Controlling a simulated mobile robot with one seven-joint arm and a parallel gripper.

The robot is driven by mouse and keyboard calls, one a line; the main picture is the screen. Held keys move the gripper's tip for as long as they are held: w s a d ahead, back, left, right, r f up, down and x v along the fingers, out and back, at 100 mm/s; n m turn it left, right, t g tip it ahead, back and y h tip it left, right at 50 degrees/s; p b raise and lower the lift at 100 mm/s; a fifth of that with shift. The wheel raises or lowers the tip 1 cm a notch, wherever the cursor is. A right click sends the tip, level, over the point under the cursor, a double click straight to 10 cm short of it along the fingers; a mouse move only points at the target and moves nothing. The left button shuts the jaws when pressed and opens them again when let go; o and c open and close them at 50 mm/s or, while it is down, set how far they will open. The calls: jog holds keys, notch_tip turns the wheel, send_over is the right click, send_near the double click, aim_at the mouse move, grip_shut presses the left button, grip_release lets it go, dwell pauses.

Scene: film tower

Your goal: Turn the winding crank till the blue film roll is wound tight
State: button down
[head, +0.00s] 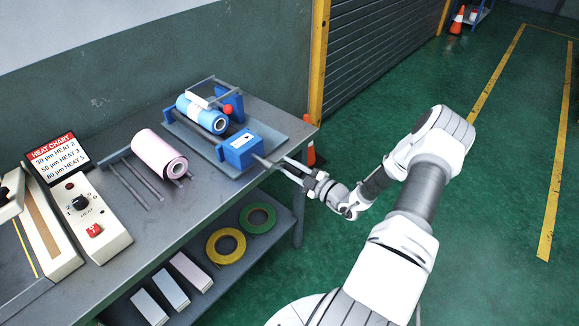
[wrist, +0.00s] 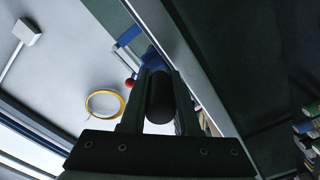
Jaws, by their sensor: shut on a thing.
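The blue film roll (head: 205,117) lies across a winding stand (head: 185,140) at the back right of the bench, with a white band or sheet by its far end. A blue box (head: 240,149) with a small white label stands on the same base. A grey shaft (head: 262,161) comes out of the box towards my gripper (head: 284,172). In the wrist view my gripper (wrist: 159,85) is shut on a dark cylindrical crank handle (wrist: 159,100) between its fingers. The crank's arm is mostly hidden. How tight the roll is cannot be told.
A red ball (head: 228,109) sits near the roll. A pink roll (head: 160,153) lies on a rack to the left. The heat control box (head: 85,215) and heat chart (head: 58,152) are further left. Tape rings (head: 226,245) lie on the lower shelf.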

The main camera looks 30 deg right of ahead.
jog(key=c, duration=0.7)
grip_release()
jog(key=shift+o, duration=0.2)
jog(key=shift+s, duration=0.1)
jog(key=v, duration=1.7)
jog(key=shift+s+r, duration=0.1)
